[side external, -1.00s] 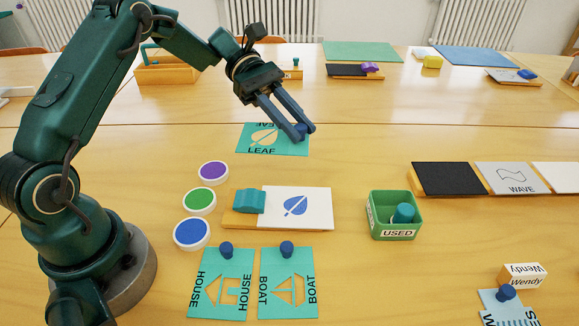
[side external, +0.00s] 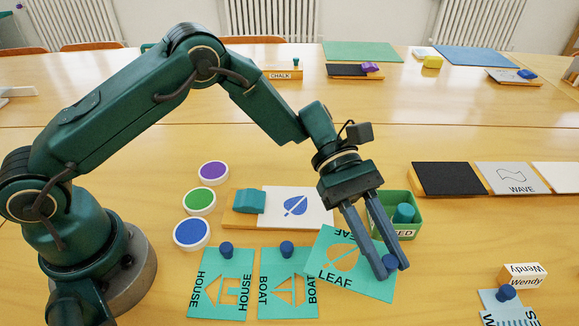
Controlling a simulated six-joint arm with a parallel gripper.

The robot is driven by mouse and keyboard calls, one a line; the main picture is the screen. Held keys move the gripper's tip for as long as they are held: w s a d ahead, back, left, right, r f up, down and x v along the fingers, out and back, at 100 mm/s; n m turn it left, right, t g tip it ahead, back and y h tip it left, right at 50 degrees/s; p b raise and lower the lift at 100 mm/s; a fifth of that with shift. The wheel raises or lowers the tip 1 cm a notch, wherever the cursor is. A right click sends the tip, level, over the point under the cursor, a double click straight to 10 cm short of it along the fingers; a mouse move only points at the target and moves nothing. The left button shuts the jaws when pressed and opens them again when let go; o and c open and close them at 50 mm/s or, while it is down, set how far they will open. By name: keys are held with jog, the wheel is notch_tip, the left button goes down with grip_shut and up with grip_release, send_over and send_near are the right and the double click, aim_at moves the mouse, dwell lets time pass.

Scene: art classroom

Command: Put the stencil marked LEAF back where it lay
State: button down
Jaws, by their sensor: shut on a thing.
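The LEAF stencil (side external: 322,261) is a teal sheet with a leaf cut-out and a blue knob (side external: 391,262). My gripper (side external: 386,268) is shut on that knob. The stencil is turned at an angle, and its left edge overlaps the BOAT stencil's right edge in the picture. I cannot tell whether it is touching the table or held just above it. The BOAT stencil (side external: 272,305) and HOUSE stencil (side external: 207,308) lie flat side by side to its left, each with a blue knob.
A green USED box (side external: 409,233) stands right behind my gripper. A board with a printed blue leaf (side external: 318,203) and a teal block lies behind the stencils. Blue, green and purple paint pots (side external: 191,234) stand at left. A Wendy block (side external: 523,275) and another stencil are at right.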

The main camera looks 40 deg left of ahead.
aim_at(384, 288)
jog(key=x, duration=0.3)
jog(key=shift+w+a+f, duration=0.15)
jog(key=shift+f, duration=1.95)
jog(key=shift+f, duration=0.1)
jog(key=shift+f, duration=0.35)
jog(key=c, duration=0.7)
grip_release()
jog(key=shift+r, duration=0.1)
